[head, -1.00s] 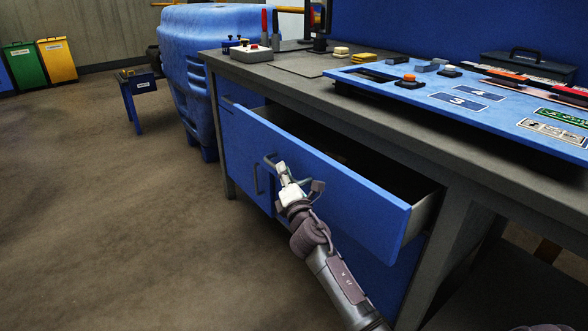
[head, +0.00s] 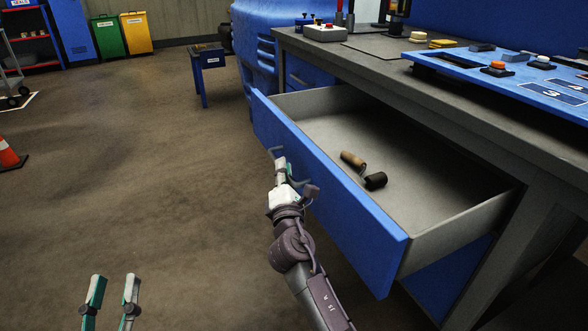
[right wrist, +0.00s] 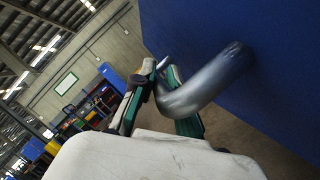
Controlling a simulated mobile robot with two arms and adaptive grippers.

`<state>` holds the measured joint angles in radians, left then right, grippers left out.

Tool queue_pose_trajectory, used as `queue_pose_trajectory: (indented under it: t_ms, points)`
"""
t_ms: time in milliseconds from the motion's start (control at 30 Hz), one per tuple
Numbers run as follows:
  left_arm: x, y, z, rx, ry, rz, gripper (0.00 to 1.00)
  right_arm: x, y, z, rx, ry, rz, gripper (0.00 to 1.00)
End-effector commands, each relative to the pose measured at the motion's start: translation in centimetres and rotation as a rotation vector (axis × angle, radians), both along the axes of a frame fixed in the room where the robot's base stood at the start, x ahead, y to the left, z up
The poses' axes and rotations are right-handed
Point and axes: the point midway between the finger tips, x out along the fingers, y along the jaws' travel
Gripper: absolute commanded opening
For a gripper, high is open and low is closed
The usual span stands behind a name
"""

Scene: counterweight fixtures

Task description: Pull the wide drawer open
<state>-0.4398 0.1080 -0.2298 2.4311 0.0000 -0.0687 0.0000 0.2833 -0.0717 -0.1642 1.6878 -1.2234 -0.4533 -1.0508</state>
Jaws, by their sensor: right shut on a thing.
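The wide drawer (head: 345,195) has a blue front and stands far out of the workbench in the head view, its grey inside showing. Its grey bar handle (head: 300,182) is on the front panel, partly hidden by my right gripper (head: 281,168). In the right wrist view the right gripper's fingers (right wrist: 160,95) are shut around the curved metal handle (right wrist: 207,85), close to the blue drawer front (right wrist: 245,45). My left gripper (head: 113,290) is at the bottom left of the head view, with its two fingers apart and nothing between them, over the floor.
Inside the drawer lie a tan and black roller-like item (head: 354,160) and a dark cylinder (head: 376,181). The workbench top (head: 440,85) carries a blue board (head: 540,88). An orange cone (head: 8,155) stands far left. The floor left of the drawer is clear.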

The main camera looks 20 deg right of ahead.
Motion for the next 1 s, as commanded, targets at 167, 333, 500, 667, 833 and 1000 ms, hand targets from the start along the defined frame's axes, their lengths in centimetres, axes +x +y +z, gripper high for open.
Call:
queue_pose_trajectory:
  t_ms: [167,333,500,667,833,1000]
  points:
    - [0.0,0.0,0.2,-0.003,-0.009,0.000,0.40,0.0,0.2,-0.2,0.000,0.004,-0.001,0.00]
    - [0.0,0.0,0.1,-0.002,-0.009,0.000,0.40,0.0,0.1,-0.2,0.000,0.004,-0.001,0.00]
    - [0.0,0.0,0.1,-0.002,-0.008,0.000,0.40,0.0,0.1,-0.2,0.000,0.003,-0.002,0.34]
    - [0.0,0.0,0.1,-0.002,-0.008,0.000,0.40,0.0,0.1,-0.1,0.000,0.002,-0.001,0.39]
    - [0.0,0.0,0.2,-0.003,-0.008,0.000,0.40,-0.1,0.2,-0.1,0.001,0.002,-0.001,0.39]
    - [-0.1,0.0,0.2,-0.003,-0.008,0.000,0.40,-1.6,0.6,-0.5,0.001,0.003,0.001,0.39]
